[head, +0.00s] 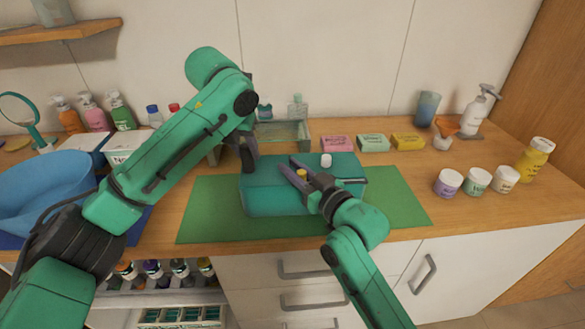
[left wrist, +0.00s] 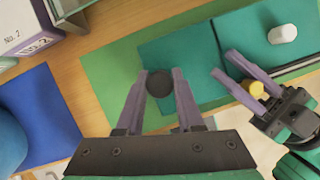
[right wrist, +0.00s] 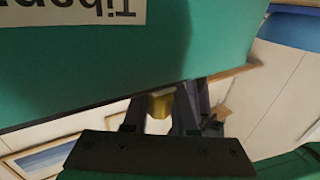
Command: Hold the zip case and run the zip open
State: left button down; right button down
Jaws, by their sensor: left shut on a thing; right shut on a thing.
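The teal zip case (head: 268,202) lies flat on a green mat. A dark line, which looks like the zip, runs across its top; its middle is partly hidden by my right gripper. My left gripper (head: 248,164) is at the case's left end, shut on a dark round tab (left wrist: 159,83). My right gripper (head: 291,168) reaches over the case from the front, shut on a yellow zip pull (left wrist: 253,89), which also shows between its fingers in the right wrist view (right wrist: 160,104).
The green mat (head: 400,205) has bare room to the right. Several jars (head: 477,181) stand at the right, with boxed soaps (head: 373,142) behind. A blue bowl (head: 45,195) is at the left. Bottles (head: 95,112) line the back. The counter's front edge is close.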

aim_at(312, 168)
jog(key=d, duration=0.4)
jog(key=shift+d, duration=0.2)
jog(key=shift+a, duration=0.1)
jog(key=c, duration=0.7)
grip_release()
jog(key=v, duration=1.2)
jog(key=shift+f, duration=0.1)
